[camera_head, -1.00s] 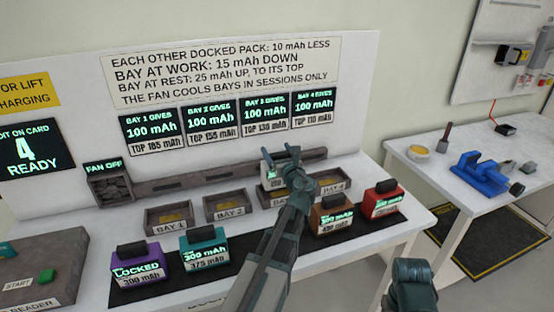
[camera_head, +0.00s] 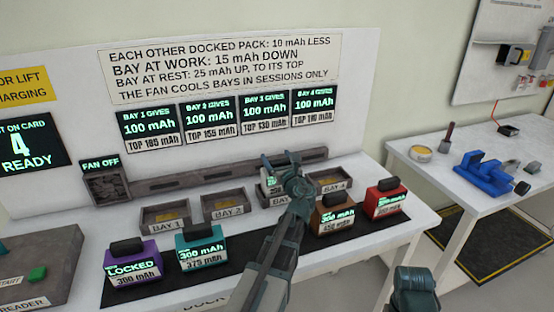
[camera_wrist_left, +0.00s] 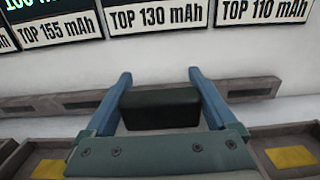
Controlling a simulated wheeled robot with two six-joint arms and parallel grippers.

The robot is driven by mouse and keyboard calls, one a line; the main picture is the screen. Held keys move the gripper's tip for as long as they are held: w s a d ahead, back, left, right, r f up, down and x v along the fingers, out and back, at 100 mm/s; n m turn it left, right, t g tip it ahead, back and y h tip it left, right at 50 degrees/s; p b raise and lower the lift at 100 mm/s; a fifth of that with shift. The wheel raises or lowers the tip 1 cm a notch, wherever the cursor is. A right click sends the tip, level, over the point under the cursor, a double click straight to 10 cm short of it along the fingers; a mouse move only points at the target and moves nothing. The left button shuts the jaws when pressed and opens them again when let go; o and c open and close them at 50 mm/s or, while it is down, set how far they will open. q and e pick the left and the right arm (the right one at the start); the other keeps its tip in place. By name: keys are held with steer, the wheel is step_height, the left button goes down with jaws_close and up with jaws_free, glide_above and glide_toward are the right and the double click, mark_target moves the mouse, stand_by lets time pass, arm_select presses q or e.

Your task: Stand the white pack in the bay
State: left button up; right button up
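The white pack (camera_head: 271,186) is at bay 3 (camera_head: 262,201) in the head view, upright and partly hidden by my left gripper (camera_head: 280,160). Its black handle (camera_wrist_left: 160,109) lies between the two blue fingers in the left wrist view, which sit snugly against the handle's ends. I take the gripper as shut on it. The pack's base is hidden, so I cannot tell whether it touches the bay floor. Bay 1 (camera_head: 165,217), bay 2 (camera_head: 223,207) and bay 4 (camera_head: 331,181) are empty. My right gripper is not in view; only part of my right arm shows.
A purple pack (camera_head: 132,265), a teal pack (camera_head: 201,250), a brown pack (camera_head: 332,217) and a red pack (camera_head: 385,200) stand on the dark mat (camera_head: 250,242) in front. The fan (camera_head: 106,185) is at the left behind the bays. A side table (camera_head: 430,165) stands right.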

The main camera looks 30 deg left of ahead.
arm_select(q)
steer(key=shift+o, duration=0.4)
steer(key=shift+r, duration=0.15)
steer(key=v, duration=1.2)
steer(key=shift+s, duration=0.15)
